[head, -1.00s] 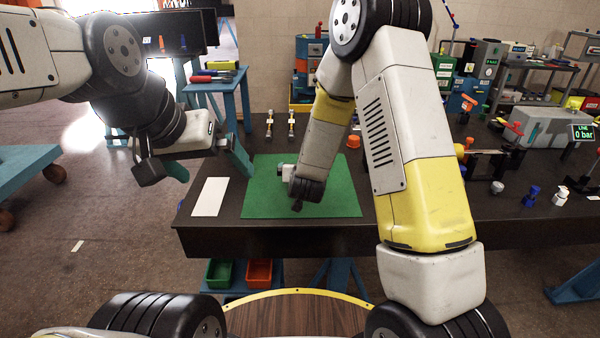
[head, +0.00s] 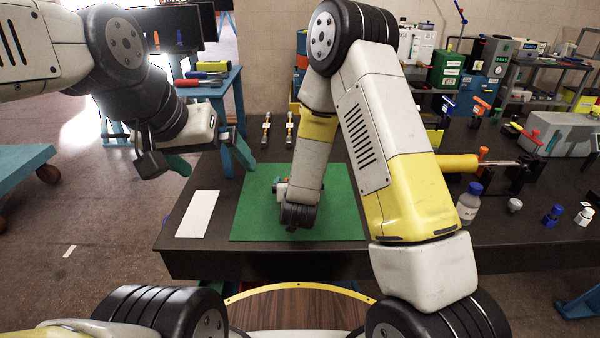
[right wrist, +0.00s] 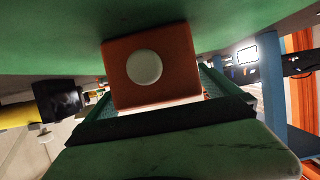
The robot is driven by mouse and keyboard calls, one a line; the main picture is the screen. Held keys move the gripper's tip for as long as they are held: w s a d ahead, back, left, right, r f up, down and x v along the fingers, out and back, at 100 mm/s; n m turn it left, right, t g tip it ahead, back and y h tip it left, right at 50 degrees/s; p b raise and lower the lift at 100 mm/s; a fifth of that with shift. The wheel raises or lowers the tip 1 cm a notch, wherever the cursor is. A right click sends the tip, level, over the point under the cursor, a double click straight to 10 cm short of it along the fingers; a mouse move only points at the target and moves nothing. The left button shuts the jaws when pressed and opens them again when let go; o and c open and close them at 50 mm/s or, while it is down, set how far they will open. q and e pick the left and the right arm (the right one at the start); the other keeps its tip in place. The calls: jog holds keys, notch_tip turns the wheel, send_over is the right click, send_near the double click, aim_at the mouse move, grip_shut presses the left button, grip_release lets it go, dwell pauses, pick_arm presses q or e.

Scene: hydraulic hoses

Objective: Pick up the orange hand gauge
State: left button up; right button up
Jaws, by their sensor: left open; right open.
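The orange hand gauge shows in the right wrist view as an orange block (right wrist: 120,85) with a pale round face, close in front of the camera. My right gripper (right wrist: 152,98) is open, with one teal-padded finger on either side of the block; I cannot tell whether either touches it. In the head view my right wrist hides the gauge and most of that gripper, low over the green mat (head: 336,215).
A white card (head: 198,214) lies left of the mat on the dark table. Two hose fittings (head: 277,130) stand behind the mat. A blue-capped bottle (head: 469,205), small caps and a yellow-handled tool (head: 447,163) are to the right. A blue stand (head: 222,95) holds tools behind.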

jog(key=shift+w+f, duration=0.1)
jog(key=shift+w, duration=0.05)
pick_arm(q)
jog(key=shift+w, duration=0.3)
pick_arm(e)
jog(key=shift+c, duration=0.2)
jog(key=c, duration=1.5)
pick_arm(q)
jog(key=shift+d, duration=0.1)
